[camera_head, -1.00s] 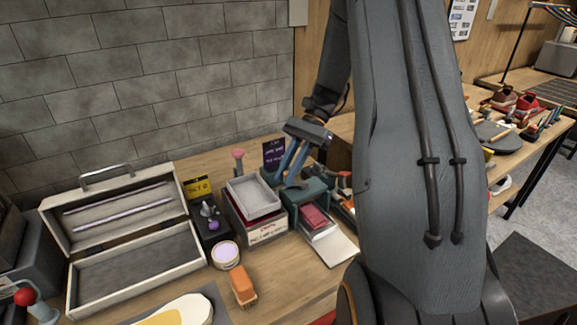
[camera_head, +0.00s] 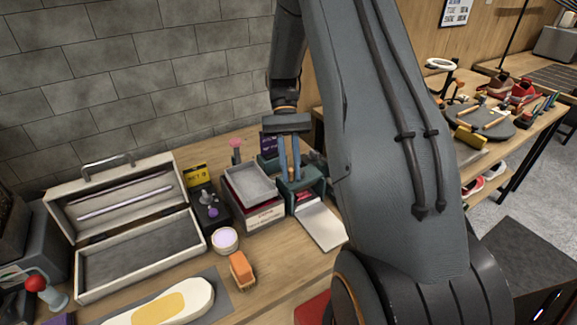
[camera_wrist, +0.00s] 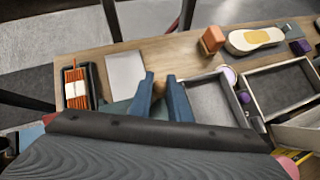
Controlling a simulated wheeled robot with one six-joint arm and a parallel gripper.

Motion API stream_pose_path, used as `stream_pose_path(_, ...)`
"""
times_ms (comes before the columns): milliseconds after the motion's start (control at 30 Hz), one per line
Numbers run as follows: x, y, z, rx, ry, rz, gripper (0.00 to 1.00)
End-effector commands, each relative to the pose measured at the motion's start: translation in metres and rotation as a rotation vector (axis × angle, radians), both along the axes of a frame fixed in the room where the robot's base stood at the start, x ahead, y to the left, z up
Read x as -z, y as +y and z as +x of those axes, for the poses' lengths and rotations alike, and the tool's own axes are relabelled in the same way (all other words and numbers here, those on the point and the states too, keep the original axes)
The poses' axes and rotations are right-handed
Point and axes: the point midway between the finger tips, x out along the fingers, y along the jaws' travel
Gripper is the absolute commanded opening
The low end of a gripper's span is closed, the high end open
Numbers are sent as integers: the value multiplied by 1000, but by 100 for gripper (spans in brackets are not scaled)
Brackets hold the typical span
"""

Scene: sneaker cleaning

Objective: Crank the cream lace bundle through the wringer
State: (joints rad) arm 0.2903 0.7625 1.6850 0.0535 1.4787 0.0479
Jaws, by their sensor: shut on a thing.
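The wringer (camera_head: 313,186) is a dark green box-like unit at the back right of the bench, with a pale plate (camera_head: 322,227) in front. The plate also shows in the wrist view (camera_wrist: 125,76). My gripper (camera_head: 290,177) points down at the wringer with its blue fingers close together. In the wrist view my gripper (camera_wrist: 160,82) is shut on a small brown knob (camera_wrist: 159,90), likely the crank handle; the fingers hide most of it. A dark red piece (camera_head: 304,197) shows at the wringer's front. I cannot make out the cream lace bundle.
A grey tray (camera_head: 250,184) on a box stands just left of the wringer. An open case (camera_head: 137,262), a round tub (camera_head: 225,240), an orange brush (camera_head: 241,268) and a shoe sole (camera_head: 165,303) lie further left. A black tray (camera_wrist: 91,86) holds orange strands with a white band.

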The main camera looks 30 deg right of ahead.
Motion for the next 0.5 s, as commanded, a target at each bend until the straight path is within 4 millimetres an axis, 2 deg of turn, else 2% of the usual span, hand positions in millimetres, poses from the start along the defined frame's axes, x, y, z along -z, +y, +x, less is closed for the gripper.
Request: stream_pose_path(500,0,-3,-5,-105,0,-1,0)
